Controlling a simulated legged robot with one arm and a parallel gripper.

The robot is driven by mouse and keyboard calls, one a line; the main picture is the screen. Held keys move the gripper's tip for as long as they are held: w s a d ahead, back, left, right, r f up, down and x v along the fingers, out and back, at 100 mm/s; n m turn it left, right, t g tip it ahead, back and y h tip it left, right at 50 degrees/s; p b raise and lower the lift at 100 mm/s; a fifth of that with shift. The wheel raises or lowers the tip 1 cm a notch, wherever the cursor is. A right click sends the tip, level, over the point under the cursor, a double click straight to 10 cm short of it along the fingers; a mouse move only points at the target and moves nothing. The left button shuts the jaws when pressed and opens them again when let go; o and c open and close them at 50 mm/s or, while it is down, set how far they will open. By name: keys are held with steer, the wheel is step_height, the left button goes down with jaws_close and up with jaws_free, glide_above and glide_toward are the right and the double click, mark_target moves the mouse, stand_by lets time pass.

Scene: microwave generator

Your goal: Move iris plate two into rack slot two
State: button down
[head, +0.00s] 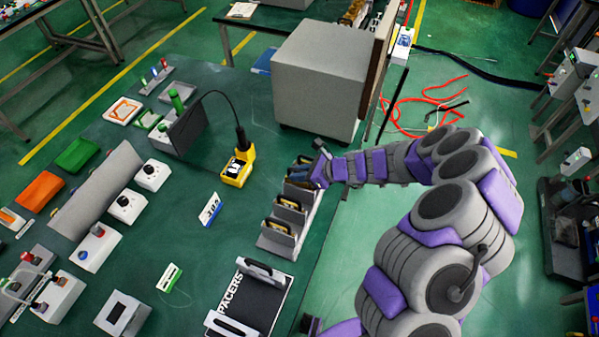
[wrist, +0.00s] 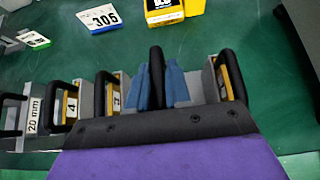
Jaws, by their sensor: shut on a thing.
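My gripper (head: 302,180) is over the far part of the grey slotted rack (head: 268,246) at the table's right edge. In the wrist view its blue fingers (wrist: 160,85) are closed around an upright black handle (wrist: 156,72), which seems to belong to a plate. The number of this plate is hidden, so I cannot tell if it is iris plate two. To its left stand plates labelled 3 (wrist: 117,98) and 4 (wrist: 71,107), with black handles. Another black-handled plate (wrist: 230,72) stands to its right. I cannot tell how deep the held plate sits.
A large grey box (head: 318,85) stands behind. Green tabletop between the meter and the left-hand devices is clear.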

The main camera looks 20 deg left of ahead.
steer(key=shift+f+b, duration=0.95)
steer(key=shift+f, duration=0.6)
steer(key=c, duration=1)
jaws_free()
steer(key=p+v, duration=0.4)
steer(key=v, duration=1.3)
steer(key=shift+d+r, duration=0.15)
